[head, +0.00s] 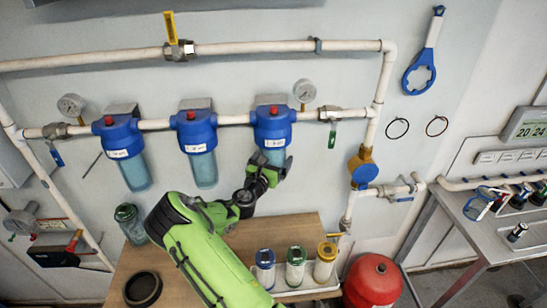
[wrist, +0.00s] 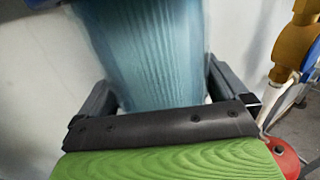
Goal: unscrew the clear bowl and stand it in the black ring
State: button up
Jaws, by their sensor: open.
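Three blue-capped filter housings hang on the white pipe. The clear bowl (head: 276,156) of the right-hand housing (head: 272,125) has a bluish insert inside and is under its blue cap. My gripper (head: 268,170) is at this bowl from below and in front, hiding its lower part. In the wrist view the bowl (wrist: 155,50) stands between the two dark fingers of my open gripper (wrist: 162,90); whether either finger touches it I cannot tell. The black ring (head: 142,274) lies flat and empty on the wooden bench, at the front left.
The bench (head: 190,290) also carries a green-lidded jar (head: 131,222) and three canisters with blue (head: 265,268), green (head: 296,265) and yellow (head: 325,260) lids. A red tank (head: 373,282) stands at right. A blue wrench (head: 420,70) hangs on the wall.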

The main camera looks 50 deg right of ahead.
jog(key=n+t, duration=0.1)
jog(key=n+t+y, duration=0.1)
jog(key=shift+s+d+r+t, duration=0.1)
jog(key=shift+r+t, duration=0.1)
jog(key=shift+t, duration=0.2)
jog(key=shift+f+t+y, duration=0.1)
jog(key=shift+t+y, duration=0.2)
jog(key=shift+y, duration=0.1)
jog(key=shift+n, duration=0.4)
jog(key=n+t+y, duration=0.2)
jog(key=shift+t, duration=0.4)
jog(key=shift+n+t+y, duration=0.4)
jog(key=shift+t+y, duration=0.1)
jog(key=shift+y, duration=0.1)
jog(key=shift+w, duration=0.2)
